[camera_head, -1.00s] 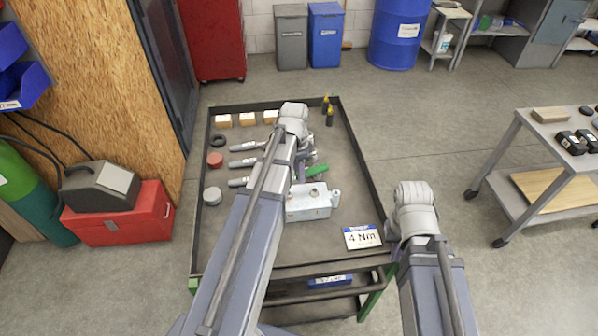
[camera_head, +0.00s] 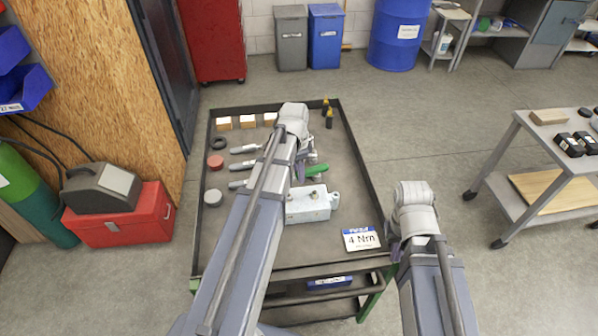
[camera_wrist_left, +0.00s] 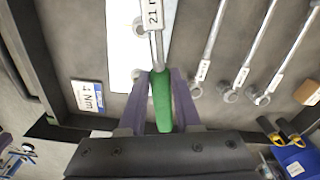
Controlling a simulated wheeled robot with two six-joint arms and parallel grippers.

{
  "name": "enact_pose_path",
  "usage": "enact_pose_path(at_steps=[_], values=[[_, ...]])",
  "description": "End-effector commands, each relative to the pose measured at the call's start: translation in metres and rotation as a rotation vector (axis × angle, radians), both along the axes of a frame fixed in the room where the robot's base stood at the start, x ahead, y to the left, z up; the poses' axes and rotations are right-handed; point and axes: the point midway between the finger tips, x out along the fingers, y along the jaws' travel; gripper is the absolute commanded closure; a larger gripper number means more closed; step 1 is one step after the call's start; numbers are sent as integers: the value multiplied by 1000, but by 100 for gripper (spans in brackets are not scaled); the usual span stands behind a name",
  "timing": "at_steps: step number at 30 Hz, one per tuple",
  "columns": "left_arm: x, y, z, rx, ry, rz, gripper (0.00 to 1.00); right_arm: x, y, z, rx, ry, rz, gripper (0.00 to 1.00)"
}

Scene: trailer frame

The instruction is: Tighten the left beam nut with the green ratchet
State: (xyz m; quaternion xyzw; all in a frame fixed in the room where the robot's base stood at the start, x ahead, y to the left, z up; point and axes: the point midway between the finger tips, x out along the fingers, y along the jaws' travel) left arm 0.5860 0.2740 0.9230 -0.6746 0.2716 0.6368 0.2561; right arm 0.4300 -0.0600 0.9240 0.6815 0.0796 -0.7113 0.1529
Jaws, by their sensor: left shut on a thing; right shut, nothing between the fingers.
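The green ratchet (camera_head: 316,170) is in my left gripper (camera_head: 303,166). In the left wrist view its green handle (camera_wrist_left: 162,98) sits between the purple fingers of the shut left gripper (camera_wrist_left: 160,103). Its metal shaft runs up the picture, with a white tag reading "21" on it. A pale block with round fittings (camera_head: 308,206) lies just below the ratchet in the head view. The ratchet's head is hidden there by my arm, so I cannot tell whether it sits on a nut. My right gripper (camera_head: 395,250) is shut and empty beside the cart's right edge, mostly hidden by its wrist.
The rimmed cart top (camera_head: 255,240) holds several grey wrenches (camera_head: 243,166), a red round part (camera_head: 215,161), small wooden blocks (camera_head: 246,121) and a "4 Nm" sign (camera_head: 361,238). Its front left is bare. A grey side table (camera_head: 545,140) stands to the right.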

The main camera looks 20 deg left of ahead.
Motion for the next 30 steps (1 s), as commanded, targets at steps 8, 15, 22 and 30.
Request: enact_pose_path(at_steps=[8, 15, 22, 30], values=[[0, 0, 11, 0, 0, 0, 100, 0, 0, 11, 0, 0, 0, 100], [0, 0, 35, 0, 0, 0, 100, 0, 0, 35, 0, 0, 0, 100], [0, 0, 41, 0, 0, 0, 100, 0, 0, 41, 0, 0, 0, 100], [0, 0, 40, 0, 0, 0, 82, 0, 0, 40, 0, 0, 0, 100]])
